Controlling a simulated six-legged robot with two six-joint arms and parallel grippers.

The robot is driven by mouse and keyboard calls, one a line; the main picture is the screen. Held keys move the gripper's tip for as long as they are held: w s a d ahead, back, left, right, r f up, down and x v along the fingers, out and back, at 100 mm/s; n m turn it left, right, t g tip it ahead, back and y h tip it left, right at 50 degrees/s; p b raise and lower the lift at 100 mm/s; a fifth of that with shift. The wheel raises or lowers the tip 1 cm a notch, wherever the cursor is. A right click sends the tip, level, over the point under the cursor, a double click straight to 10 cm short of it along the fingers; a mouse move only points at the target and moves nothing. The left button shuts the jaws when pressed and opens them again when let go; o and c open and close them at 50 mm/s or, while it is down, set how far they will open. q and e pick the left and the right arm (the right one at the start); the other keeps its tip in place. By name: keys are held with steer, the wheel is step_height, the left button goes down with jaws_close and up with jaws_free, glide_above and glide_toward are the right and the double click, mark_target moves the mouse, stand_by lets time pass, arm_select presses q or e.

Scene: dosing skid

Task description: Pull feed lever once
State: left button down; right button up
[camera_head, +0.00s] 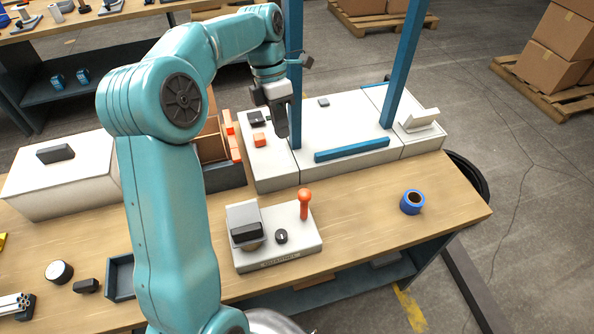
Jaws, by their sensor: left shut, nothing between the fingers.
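The feed lever (305,201) is an orange stick with a round knob, standing upright on the right side of a white dosing unit (285,258) near the table's front. The unit also carries a grey and black hopper-like block (246,222) and a small black dial (281,237). My left gripper (281,131) is shut and empty, pointing down over the white machine base behind the unit. It is apart from the lever, farther back and a little left of it in the picture. My right gripper does not show.
A blue tape roll (412,202) lies right of the unit. Behind stands a white base with blue posts (403,64) and a blue bar (351,149). A white box (62,175) stands at left. Bare wood lies between the unit and the tape roll.

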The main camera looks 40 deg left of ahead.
arm_select(q)
glide_toward(304, 205)
step_height(304, 205, down, 4)
steer(key=a, duration=0.1)
steer(key=shift+w+a+p, duration=0.15)
steer(key=shift+w+p, duration=0.15)
steer(key=shift+w, duration=0.1)
steer(key=shift+a, duration=0.1)
stand_by(0.5)
